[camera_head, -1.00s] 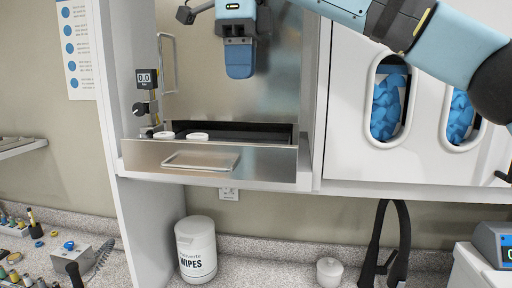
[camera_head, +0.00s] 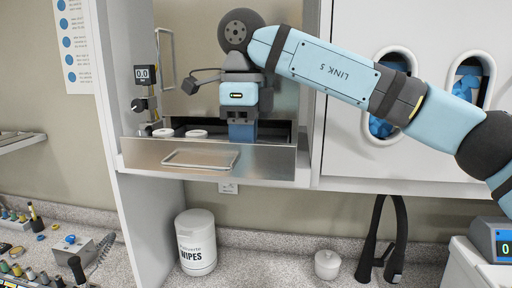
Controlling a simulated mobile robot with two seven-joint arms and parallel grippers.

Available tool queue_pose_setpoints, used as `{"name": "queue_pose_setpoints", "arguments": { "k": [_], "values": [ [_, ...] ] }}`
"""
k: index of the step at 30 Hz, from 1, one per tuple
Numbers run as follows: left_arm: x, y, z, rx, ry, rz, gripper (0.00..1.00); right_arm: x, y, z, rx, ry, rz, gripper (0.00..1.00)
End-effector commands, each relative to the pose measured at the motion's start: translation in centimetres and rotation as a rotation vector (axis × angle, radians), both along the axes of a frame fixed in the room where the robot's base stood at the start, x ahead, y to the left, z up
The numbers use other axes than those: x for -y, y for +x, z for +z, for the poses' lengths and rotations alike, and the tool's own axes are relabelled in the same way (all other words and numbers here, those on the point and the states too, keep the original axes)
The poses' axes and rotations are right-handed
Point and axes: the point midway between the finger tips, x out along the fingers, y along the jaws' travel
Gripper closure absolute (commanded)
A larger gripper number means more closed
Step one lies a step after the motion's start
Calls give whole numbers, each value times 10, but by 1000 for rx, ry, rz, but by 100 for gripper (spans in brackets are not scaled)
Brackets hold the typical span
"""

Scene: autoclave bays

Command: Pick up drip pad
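An open steel drawer (camera_head: 262,160) stands out of the bay. Its floor shows as a dark, flat surface (camera_head: 215,127), which may be the drip pad; I cannot tell a separate pad there. My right gripper (camera_head: 242,135) points down into the right part of the drawer. Its lower end is blue and partly behind the drawer's front wall. I see it side-on, so the gap between its fingers does not show, nor whether it touches anything. My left gripper is not in view.
Two white round pieces (camera_head: 196,134) lie in the drawer's left part. Below, the counter holds a wipes tub (camera_head: 196,243), a small white jar (camera_head: 327,265) and black tongs (camera_head: 383,240).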

Motion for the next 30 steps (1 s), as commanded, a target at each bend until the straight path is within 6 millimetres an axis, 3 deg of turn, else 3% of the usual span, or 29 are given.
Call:
{"name": "queue_pose_setpoints", "arguments": {
  "k": [4,11,14,15,30],
  "values": [
    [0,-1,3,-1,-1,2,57,0,0,-12,0,0,-1,74],
    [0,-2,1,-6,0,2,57,0,0,-14,1,0,-1,74],
    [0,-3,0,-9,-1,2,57,0,0,-14,1,0,-1,97],
    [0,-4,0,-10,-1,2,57,0,0,-14,1,0,-1,100],
    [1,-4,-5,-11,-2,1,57,-2,-1,-11,1,0,0,100]
  ]
}}
